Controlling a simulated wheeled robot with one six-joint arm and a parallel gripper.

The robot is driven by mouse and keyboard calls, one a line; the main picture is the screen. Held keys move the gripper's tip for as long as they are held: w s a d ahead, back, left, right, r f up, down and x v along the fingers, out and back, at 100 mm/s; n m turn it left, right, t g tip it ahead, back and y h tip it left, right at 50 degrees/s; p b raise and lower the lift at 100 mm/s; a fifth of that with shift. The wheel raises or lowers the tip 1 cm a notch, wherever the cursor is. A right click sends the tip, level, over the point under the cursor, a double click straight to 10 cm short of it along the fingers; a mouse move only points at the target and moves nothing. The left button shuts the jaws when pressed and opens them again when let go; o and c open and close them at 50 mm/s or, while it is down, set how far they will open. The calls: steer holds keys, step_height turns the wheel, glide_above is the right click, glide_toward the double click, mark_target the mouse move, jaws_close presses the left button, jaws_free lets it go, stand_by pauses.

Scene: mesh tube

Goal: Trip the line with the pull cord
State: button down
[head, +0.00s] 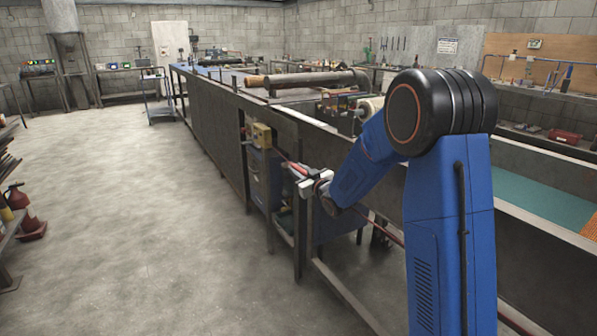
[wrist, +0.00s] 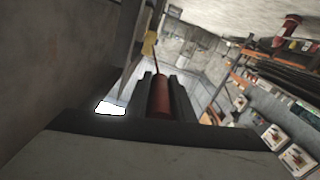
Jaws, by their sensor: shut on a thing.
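The red pull cord (head: 284,156) runs from a yellow switch box (head: 262,136) on the side of the long dark line (head: 219,130). It continues past my gripper along the line's side to the lower right. My gripper (head: 300,178) is beside the line and shut on the cord. In the wrist view, the red cord (wrist: 160,97) lies between the two dark fingers of my gripper (wrist: 161,88). It stretches away from them to the yellow box (wrist: 150,43). My arm hides part of the cord and the line in the head view.
Rolls (head: 312,79) lie on top of the line. A blue cabinet (head: 266,180) and metal legs stand under it, close to my gripper. Red canisters (head: 22,205) and a shelf are at the far left. The concrete floor (head: 150,230) between is clear.

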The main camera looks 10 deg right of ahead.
steer(key=shift+s+a, duration=0.25)
steer(key=shift+a, duration=0.5)
steer(key=shift+s+a, duration=0.2)
steer(key=shift+a, duration=0.55)
steer(key=shift+s+a, duration=0.25)
steer(key=shift+a, duration=0.5)
steer(key=c, duration=1.5)
jaws_free()
steer(key=shift+c, duration=0.2)
steer(key=v, duration=1.7)
steer(key=shift+s, duration=0.2)
steer(key=shift+d, duration=0.1)
